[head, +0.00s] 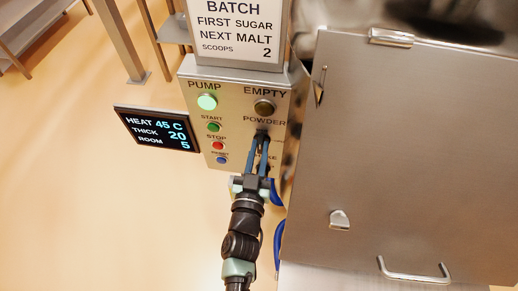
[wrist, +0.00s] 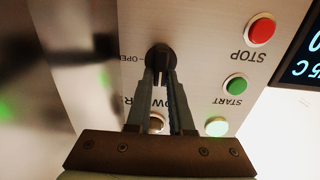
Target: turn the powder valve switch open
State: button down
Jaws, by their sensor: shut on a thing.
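The powder valve switch (wrist: 159,58) is a black rotary knob on the steel control panel, upside down in the wrist view. My gripper (wrist: 160,72) is at the knob, with its two fingers on either side of it and closed on it. An "OPEN" label shows beside the knob in the wrist view. In the head view my gripper (head: 261,142) reaches up to the panel (head: 235,92) just below the word "POWDER". There the fingers hide most of the knob and part of the lettering under it.
A lit green pump lamp (head: 207,102), a dark "EMPTY" lamp (head: 263,107), a green start button (head: 213,127), a red stop button (head: 217,146) and a blue button (head: 221,160) share the panel. A display (head: 157,130) sits left; a large steel cover (head: 410,150) stands right.

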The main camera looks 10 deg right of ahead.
jog(key=shift+m, duration=0.3)
jog(key=m, duration=0.3)
jog(key=shift+d+b, duration=0.15)
jog(key=shift+b, duration=0.15)
jog(key=shift+s+d+f+m+b, duration=0.15)
jog(key=shift+m+b, duration=0.25)
jog(key=shift+m, duration=1.95)
jog(key=shift+w+d+f+m+b, duration=0.2)
jog(key=shift+m+b, duration=0.25)
jog(key=shift+m, duration=1.95)
jog(key=shift+s+d+f+m+b, duration=0.1)
jog(key=shift+s+f+m+b, duration=0.25)
jog(key=shift+m, duration=2)
jog(key=shift+w+r, duration=0.1)
jog(key=shift+w, duration=0.05)
jog(key=c, duration=0.8)
grip_release()
